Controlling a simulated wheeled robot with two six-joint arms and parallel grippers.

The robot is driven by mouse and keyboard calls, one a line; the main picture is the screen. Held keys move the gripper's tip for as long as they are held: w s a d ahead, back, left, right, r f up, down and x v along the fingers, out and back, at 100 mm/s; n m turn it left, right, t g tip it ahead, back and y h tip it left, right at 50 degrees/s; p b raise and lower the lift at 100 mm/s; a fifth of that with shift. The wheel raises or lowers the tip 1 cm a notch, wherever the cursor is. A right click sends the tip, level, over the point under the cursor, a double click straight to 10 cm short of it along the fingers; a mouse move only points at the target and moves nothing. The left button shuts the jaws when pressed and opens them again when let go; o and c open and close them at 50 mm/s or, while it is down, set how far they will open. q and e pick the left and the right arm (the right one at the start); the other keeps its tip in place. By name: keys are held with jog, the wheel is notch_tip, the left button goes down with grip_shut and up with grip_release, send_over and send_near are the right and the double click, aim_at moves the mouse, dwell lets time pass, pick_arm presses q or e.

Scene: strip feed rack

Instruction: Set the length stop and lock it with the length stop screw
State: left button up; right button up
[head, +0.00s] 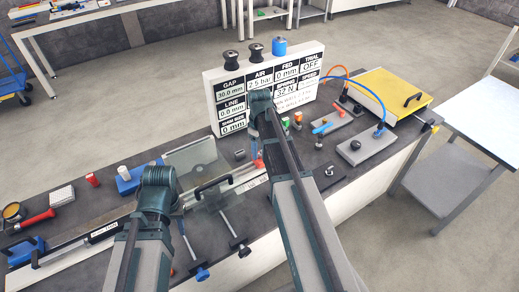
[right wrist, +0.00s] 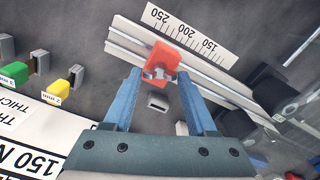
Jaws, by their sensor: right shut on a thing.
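The length stop (right wrist: 163,58) is a red block on a metal rail (right wrist: 210,80) beside a white scale marked 250, 200 and 150. It sits near the scale's 250 end. A silver piece (right wrist: 157,73), which looks like the length stop screw, shows on its near side. My right gripper (right wrist: 160,76) has its blue fingers on either side of the red block and is shut on it. In the head view the stop (head: 259,164) shows as a small red patch beneath my right arm. My left gripper (head: 157,178) is over the bench's left part; its fingers are hidden.
A white display board (head: 225,92) stands behind my right gripper. A clear cover (head: 195,160) lies between my arms. Green and yellow thickness blocks (right wrist: 57,91) lie left in the right wrist view. A yellow-topped box (head: 393,94) is at the bench's right end.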

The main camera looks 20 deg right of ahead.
jog(key=shift+n, duration=0.6)
jog(key=o, duration=1.4)
jog(key=shift+c, duration=0.2)
notch_tip(320, 180, up, 14)
jog(key=p, duration=1.3)
jog(key=shift+p, duration=0.4)
jog(key=shift+f, duration=0.15)
